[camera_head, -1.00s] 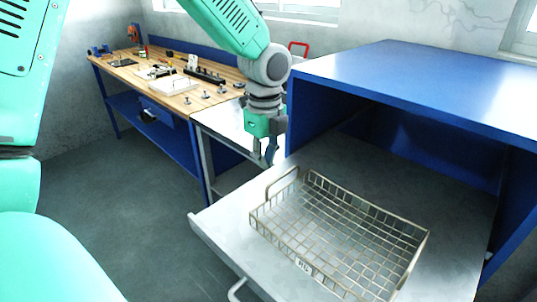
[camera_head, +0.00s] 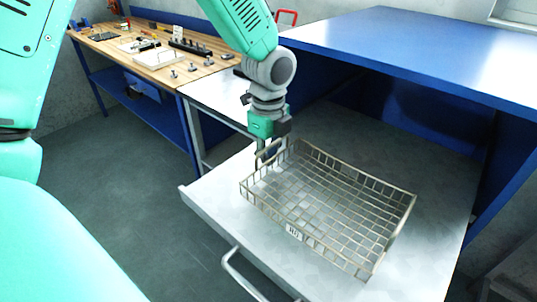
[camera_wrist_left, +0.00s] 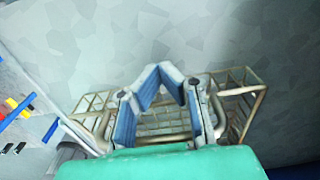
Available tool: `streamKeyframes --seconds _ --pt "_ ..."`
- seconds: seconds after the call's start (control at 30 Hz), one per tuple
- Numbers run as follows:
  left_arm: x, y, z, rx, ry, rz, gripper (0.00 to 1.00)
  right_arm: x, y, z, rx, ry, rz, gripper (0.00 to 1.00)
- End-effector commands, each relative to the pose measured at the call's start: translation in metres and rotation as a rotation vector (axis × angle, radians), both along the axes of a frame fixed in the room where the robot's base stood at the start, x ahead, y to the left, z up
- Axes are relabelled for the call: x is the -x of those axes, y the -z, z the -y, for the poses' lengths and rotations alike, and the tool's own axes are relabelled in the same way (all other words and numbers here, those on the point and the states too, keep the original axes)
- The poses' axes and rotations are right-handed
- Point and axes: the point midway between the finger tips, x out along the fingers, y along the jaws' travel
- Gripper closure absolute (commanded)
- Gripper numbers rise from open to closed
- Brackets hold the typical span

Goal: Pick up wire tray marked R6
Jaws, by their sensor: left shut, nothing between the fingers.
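The wire tray (camera_head: 350,178) is a shallow rectangular metal mesh basket on the pulled-out grey drawer. It has a raised wire handle at its left end and a small white label (camera_head: 294,232) on its front side, too small to read surely. My left gripper (camera_head: 262,156) points down at the left-end handle. In the left wrist view my left gripper (camera_wrist_left: 160,75) shows its blue-padded fingers with the tips together, nothing held between them. The tray (camera_wrist_left: 240,83) lies beyond and around the fingers there. Whether they touch the handle is hidden. My right gripper is out of view.
The grey drawer (camera_head: 222,193) has a bar handle (camera_head: 236,273) at its front and sits under a blue cabinet (camera_head: 400,45). A wooden workbench (camera_head: 110,48) with small parts stands at the back left. The floor before it is clear.

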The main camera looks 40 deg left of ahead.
Motion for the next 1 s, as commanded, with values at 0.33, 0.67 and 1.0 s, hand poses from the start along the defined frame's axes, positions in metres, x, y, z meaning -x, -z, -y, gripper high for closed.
streamKeyframes --seconds 0.33,0.67,1.0 --pt "0.007 -0.006 0.083 -0.003 0.010 -0.004 1.00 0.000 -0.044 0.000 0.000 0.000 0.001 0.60" --pt "0.013 -0.002 0.156 0.000 0.003 -0.002 1.00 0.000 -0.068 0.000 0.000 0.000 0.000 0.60" --pt "0.013 0.001 0.160 0.004 0.001 -0.001 1.00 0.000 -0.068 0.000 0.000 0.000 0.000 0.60"
